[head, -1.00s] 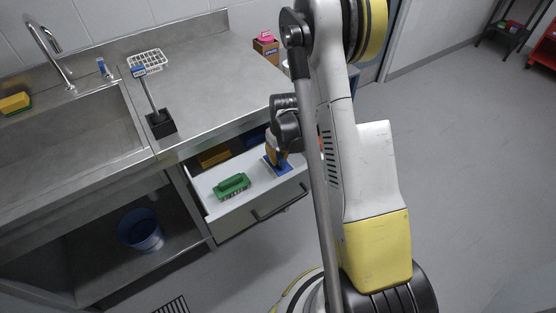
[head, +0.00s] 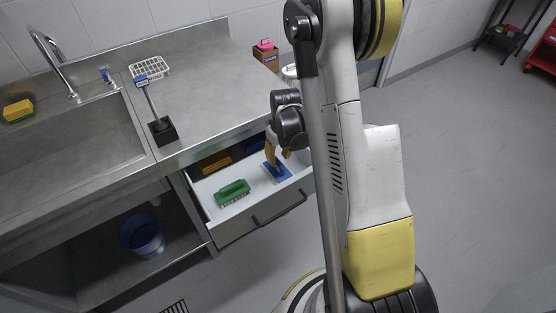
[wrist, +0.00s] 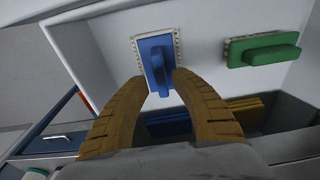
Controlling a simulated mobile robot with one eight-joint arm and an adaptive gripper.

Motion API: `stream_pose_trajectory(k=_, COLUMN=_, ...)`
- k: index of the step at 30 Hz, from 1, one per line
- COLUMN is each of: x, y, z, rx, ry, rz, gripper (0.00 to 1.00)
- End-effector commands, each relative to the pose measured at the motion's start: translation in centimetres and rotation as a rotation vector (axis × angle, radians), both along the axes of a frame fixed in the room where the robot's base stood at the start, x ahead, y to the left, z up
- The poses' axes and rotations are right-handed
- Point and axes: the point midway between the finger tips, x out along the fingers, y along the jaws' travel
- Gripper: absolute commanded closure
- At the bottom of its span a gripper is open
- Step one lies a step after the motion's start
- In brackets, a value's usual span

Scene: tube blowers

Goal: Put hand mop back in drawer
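The blue hand mop (head: 277,173), with a blue handle and a pale pad edge, is inside the open white drawer (head: 236,226) at its right part. In the wrist view the mop (wrist: 153,45) lies flat-looking on the drawer's pale floor. My gripper (head: 273,160) is over the mop, its tan fingers pointing down. In the wrist view the gripper (wrist: 158,77) has its fingertips spread, one on each side of the handle's near end, with gaps showing. It looks open; contact with the handle is not clear.
A green brush (head: 233,192) lies left of the mop in the drawer. Yellow (head: 214,162) and blue items sit deeper inside, under the counter (head: 205,90). The counter edge is close to my gripper. A blue bucket (head: 141,233) stands below the sink.

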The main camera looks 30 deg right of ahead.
Motion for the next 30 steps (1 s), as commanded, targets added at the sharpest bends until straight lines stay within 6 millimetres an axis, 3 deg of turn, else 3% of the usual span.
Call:
stream_pose_trajectory(k=1, x=-0.2, y=0.0, z=1.8, rx=0.000, ry=0.000, rz=0.000, gripper=0.69)
stream_pose_trajectory(k=6, x=-0.6, y=0.0, z=5.2, rx=0.000, ry=0.000, rz=0.000, gripper=0.69)
stream_pose_trajectory(k=16, x=-1.0, y=0.8, z=9.4, rx=-0.006, ry=-0.020, rz=-0.001, gripper=0.69)
stream_pose_trajectory(k=23, x=-3.3, y=5.3, z=18.6, rx=-0.032, ry=-0.135, rz=-0.008, gripper=0.69)
stream_pose_trajectory(k=27, x=-6.1, y=8.4, z=23.5, rx=-0.038, ry=-0.224, rz=-0.016, gripper=0.69)
stream_pose_trajectory(k=30, x=-8.6, y=10.5, z=26.2, rx=-0.035, ry=-0.289, rz=-0.021, gripper=0.69)
